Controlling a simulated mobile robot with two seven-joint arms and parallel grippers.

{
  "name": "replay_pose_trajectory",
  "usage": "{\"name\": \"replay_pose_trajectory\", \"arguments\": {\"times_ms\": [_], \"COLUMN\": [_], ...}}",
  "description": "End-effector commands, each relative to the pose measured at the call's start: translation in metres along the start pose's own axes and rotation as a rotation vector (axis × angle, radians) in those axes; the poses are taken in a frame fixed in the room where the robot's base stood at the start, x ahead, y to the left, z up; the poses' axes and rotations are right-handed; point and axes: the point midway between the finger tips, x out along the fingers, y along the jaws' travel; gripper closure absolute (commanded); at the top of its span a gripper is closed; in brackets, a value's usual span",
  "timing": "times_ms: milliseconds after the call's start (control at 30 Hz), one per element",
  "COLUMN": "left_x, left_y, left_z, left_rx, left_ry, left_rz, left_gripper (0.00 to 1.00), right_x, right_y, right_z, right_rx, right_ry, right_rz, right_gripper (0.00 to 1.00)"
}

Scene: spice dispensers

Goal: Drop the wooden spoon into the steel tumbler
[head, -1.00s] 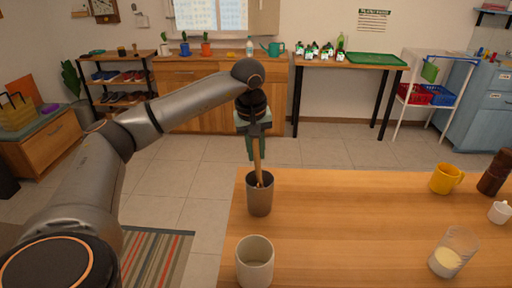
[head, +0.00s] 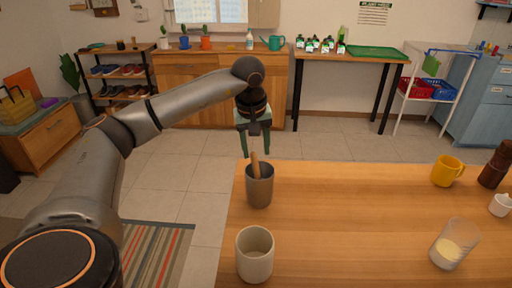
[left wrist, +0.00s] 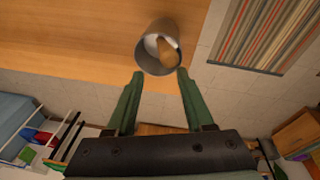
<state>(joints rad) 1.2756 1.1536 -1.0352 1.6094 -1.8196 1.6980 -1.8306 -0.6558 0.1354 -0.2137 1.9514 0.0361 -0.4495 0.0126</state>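The steel tumbler (head: 259,190) stands upright near the left edge of the wooden table. My right gripper is in neither view.
A pale cup (head: 255,258) stands in front of the tumbler. A yellow mug (head: 446,172), a glass with pale contents (head: 453,246), a small white pot (head: 500,205) and a dark brown grinder (head: 495,168) stand at the right. The table's middle is clear.

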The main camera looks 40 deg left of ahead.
Motion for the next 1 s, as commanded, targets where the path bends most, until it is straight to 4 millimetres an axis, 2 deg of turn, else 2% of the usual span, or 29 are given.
{"name": "replay_pose_trajectory", "arguments": {"times_ms": [233,367,467,800,1000], "left_x": [0.000,-0.007,-0.022,-0.096,-0.120], "left_y": [0.000,0.000,0.001,0.001,0.000], "left_z": [0.000,0.000,0.000,0.000,0.000], "left_rx": [0.000,0.000,0.001,0.000,0.000], "left_ry": [0.000,0.000,0.001,0.001,0.000], "left_rz": [0.000,0.001,0.003,0.005,0.001], "left_gripper": [0.44,0.44,0.44,0.44,0.44], "right_x": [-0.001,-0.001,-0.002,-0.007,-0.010], "right_y": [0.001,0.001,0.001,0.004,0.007], "right_z": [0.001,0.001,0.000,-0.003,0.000], "right_rx": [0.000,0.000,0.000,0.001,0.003], "right_ry": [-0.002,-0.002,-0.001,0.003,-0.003], "right_rz": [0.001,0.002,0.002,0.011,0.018], "right_gripper": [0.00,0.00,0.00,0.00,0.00]}}
